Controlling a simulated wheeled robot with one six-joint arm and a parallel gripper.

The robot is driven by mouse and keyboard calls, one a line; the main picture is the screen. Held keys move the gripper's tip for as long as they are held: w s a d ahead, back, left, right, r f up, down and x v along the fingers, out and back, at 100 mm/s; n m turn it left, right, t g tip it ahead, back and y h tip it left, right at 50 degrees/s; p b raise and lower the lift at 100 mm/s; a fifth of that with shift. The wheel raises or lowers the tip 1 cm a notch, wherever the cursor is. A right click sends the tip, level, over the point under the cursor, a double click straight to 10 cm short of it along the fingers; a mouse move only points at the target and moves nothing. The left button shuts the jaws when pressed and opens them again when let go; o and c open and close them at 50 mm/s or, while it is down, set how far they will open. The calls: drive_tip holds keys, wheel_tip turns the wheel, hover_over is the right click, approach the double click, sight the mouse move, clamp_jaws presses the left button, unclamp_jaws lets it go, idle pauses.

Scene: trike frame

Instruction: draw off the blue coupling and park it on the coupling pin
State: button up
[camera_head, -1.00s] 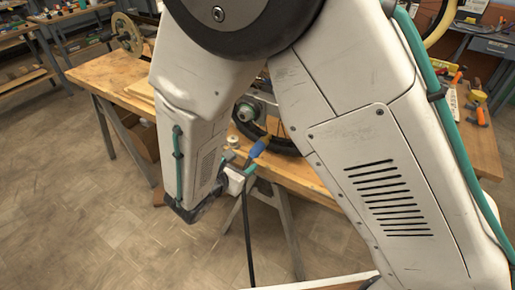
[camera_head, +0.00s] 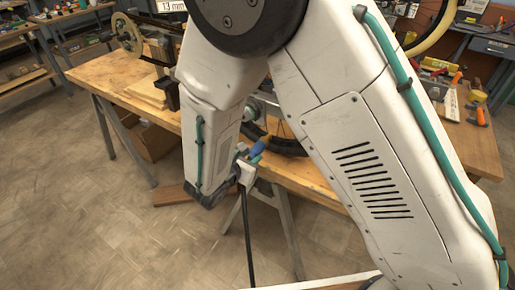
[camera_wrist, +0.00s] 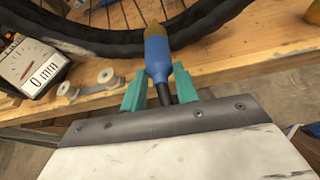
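The blue coupling (camera_wrist: 157,50) is on the end of a black hose, with a brass-coloured tip pointing up towards the wheel's tyre. It also shows in the head view (camera_head: 259,146) at the bench's front edge, beside the tyre. The teal fingers of my gripper (camera_wrist: 160,86) stand on either side of the hose and the coupling's narrow lower end. Whether they press on it cannot be told. My gripper (camera_head: 253,163) also shows in the head view, partly hidden by my arm. Whether the tip meets anything at the tyre is unclear. I cannot make out the coupling pin.
The wheel's black tyre (camera_wrist: 96,40) lies just beyond the coupling. A gauge reading 0 mm (camera_wrist: 32,65) and a small part with pale round knobs (camera_wrist: 88,86) are at the left on the wooden bench (camera_wrist: 255,62). The hose (camera_head: 249,240) hangs towards the floor.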

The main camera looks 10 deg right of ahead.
drive_tip(key=shift+c, duration=0.6)
drive_tip(key=shift+s+a, duration=0.1)
drive_tip(key=shift+s, duration=0.05)
drive_tip(key=shift+s+a+f, duration=0.1)
drive_tip(key=shift+s+a, duration=0.45)
drive_tip(key=shift+s, duration=0.2)
drive_tip(key=shift+s+a, duration=0.55)
drive_tip(key=shift+s, duration=0.15)
